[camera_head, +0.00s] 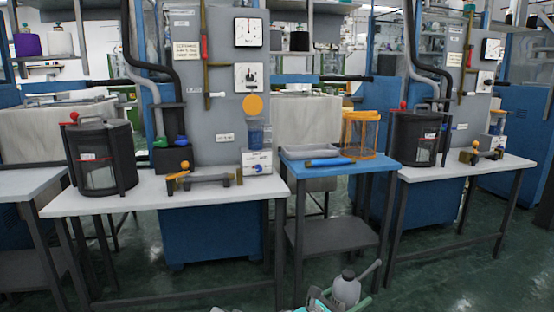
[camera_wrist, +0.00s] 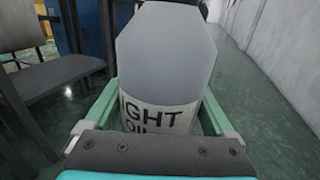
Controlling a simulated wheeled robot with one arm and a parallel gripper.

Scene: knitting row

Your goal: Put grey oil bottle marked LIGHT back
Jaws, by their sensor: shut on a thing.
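A grey bottle (camera_head: 347,289) with a dark cap and a thin spout shows at the bottom of the head view, out in front of the tables. In the wrist view the bottle (camera_wrist: 165,55) fills the middle, and its white label reads "IGHT" above partly hidden letters. My gripper (camera_head: 340,302) is shut on the bottle, with a green finger on each side, as the wrist view (camera_wrist: 158,108) also shows. The bottle's lower part is hidden by the gripper.
A blue-topped table (camera_head: 350,172) bears a grey tray (camera_head: 310,153), a blue tool and an orange basket (camera_head: 360,133). A right table (camera_head: 470,168) has a similar drum. Green floor (camera_head: 420,285) is open in front.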

